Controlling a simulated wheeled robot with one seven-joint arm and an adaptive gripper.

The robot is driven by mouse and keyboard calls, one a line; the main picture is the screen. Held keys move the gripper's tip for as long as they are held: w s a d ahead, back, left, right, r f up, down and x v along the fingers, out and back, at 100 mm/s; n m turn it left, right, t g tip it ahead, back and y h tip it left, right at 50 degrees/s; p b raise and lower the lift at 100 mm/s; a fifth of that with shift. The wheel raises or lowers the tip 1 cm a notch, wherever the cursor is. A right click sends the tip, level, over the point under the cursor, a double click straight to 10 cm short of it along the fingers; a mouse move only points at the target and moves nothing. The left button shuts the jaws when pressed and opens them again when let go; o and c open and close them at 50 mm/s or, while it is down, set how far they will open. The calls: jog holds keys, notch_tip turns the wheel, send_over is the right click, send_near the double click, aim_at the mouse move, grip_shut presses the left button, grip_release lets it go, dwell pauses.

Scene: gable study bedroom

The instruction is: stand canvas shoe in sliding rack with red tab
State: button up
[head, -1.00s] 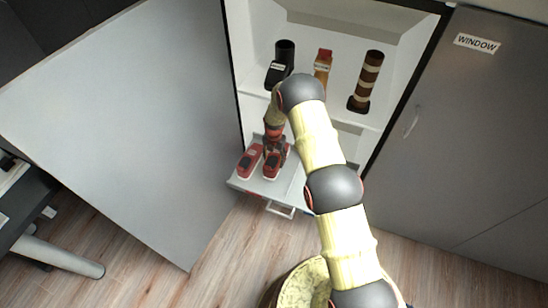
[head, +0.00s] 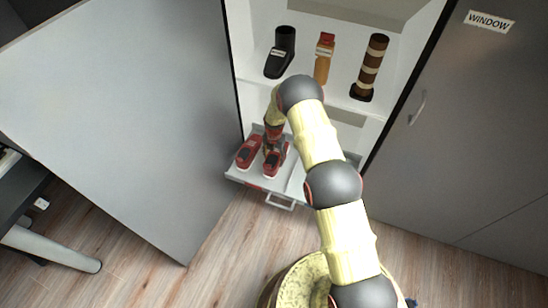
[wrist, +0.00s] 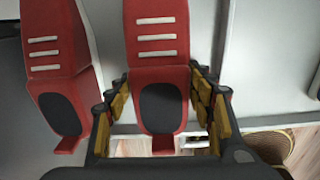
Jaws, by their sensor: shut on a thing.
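A red canvas shoe (head: 272,164) with a dark opening is between the fingers of my gripper (wrist: 160,104), which is shut on it. In the wrist view the held shoe (wrist: 158,55) shows white stripes, with a finger along each side. A matching red shoe (head: 247,153) stands to its left, apart from it, and also shows in the wrist view (wrist: 56,60). The pulled-out sliding rack (head: 238,176) is below both shoes. I cannot tell whether the held shoe touches it. My arm hides part of the rack, and I cannot make out the red tab clearly.
The shelf above holds a black boot (head: 281,52), an orange bottle-like item (head: 323,60) and a brown striped boot (head: 370,68). An open grey door (head: 120,120) is at left, a closed door (head: 470,130) at right. The rack's handle (head: 281,203) faces the wooden floor.

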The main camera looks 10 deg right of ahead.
jog(key=o, duration=1.4)
notch_tip(320, 180, up, 12)
